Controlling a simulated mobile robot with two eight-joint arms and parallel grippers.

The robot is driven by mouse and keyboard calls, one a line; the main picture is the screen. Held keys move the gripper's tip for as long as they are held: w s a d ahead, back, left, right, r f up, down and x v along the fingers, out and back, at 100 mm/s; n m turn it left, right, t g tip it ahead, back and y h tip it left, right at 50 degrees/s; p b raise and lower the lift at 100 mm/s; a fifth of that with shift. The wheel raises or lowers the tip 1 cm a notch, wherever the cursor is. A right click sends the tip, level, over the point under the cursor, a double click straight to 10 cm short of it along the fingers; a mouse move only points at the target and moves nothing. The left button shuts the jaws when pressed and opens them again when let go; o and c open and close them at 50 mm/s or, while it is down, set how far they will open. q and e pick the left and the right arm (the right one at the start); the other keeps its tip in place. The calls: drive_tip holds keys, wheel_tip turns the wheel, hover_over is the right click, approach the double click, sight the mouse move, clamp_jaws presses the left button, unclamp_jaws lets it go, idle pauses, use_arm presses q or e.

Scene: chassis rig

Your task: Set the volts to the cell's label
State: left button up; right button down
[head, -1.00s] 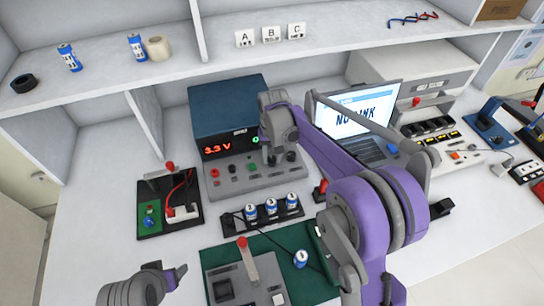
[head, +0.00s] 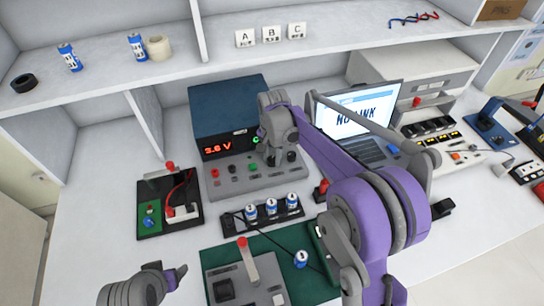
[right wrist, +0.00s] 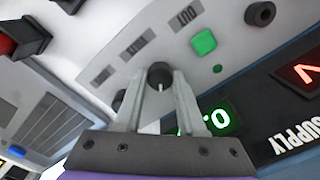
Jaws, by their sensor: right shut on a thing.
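The blue power supply (head: 232,108) stands at the back of the bench, with a grey control panel (head: 240,182) in front. Its red display (head: 217,147) appears to read 3.6 V, slightly blurred. My right gripper (head: 270,162) is over the panel. In the right wrist view its fingers are shut on a dark round knob (right wrist: 160,74). A green display (right wrist: 215,117) is partly hidden by a finger. Several blue-and-white cells (head: 271,206) stand in a dark holder, and another cell (head: 301,259) is on the green mat; their labels are too small to read. My left gripper (head: 175,278) is low at the left; its opening is unclear.
A laptop (head: 360,120) stands right of the supply. A dark board with red wires (head: 152,205) lies to the left. A grey box with a red-topped lever (head: 226,287) sits on the green mat (head: 288,238). The shelf holds two cells and tape. The bench's left side is clear.

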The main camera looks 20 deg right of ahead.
sight(273, 160)
idle(0.3)
drive_tip(key=c, duration=0.5)
unclamp_jaws()
use_arm(q)
drive_tip(key=shift+r+p, duration=0.5)
use_arm(e)
wheel_tip(273, 160, up, 11)
drive_tip(key=shift+s+f, duration=0.2)
